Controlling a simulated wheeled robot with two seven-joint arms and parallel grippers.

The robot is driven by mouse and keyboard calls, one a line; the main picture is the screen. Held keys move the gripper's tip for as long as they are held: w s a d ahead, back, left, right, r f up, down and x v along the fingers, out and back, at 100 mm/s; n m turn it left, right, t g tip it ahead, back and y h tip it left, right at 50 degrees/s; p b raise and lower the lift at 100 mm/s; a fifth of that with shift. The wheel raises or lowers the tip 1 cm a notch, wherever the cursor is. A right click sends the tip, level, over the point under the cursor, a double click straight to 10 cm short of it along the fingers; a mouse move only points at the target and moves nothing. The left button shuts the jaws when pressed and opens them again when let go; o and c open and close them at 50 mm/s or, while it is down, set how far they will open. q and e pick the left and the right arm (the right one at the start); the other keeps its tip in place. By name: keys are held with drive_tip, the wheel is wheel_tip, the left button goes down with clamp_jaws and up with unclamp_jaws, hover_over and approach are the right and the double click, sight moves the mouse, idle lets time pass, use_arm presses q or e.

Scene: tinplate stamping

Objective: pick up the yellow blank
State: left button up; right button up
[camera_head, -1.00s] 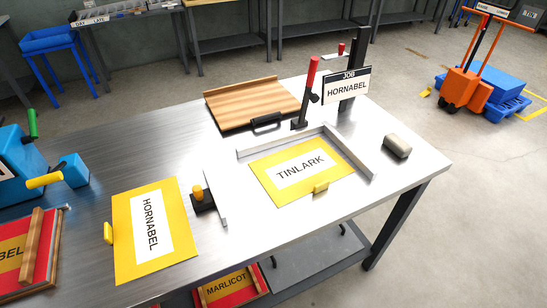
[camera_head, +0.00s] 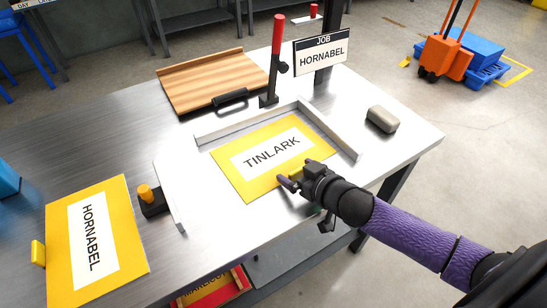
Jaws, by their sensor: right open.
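A yellow sheet (camera_head: 238,183) with a white TINLARK label lies flat in the angled metal fence on the table. A second yellow sheet (camera_head: 120,228) with a white HORNABEL label lies at the left, with a yellow tab (camera_head: 38,253) on its left edge. My right gripper (camera_head: 297,180) is at the near right edge of the TINLARK sheet, open. It hides that part of the edge and the sheet's tab. I cannot tell whether it touches the sheet. My left gripper is out of view.
A JOB sign (camera_head: 321,54) reads HORNABEL. A red-handled clamp (camera_head: 278,50) stands behind the fence (camera_head: 333,133). A wooden board (camera_head: 212,82) lies at the back and a grey block (camera_head: 382,119) at the right. A yellow-knobbed stop (camera_head: 152,200) stands between the sheets.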

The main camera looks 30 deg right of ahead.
drive_tip(key=c, duration=1.2)
drive_tip(key=shift+r, duration=0.15)
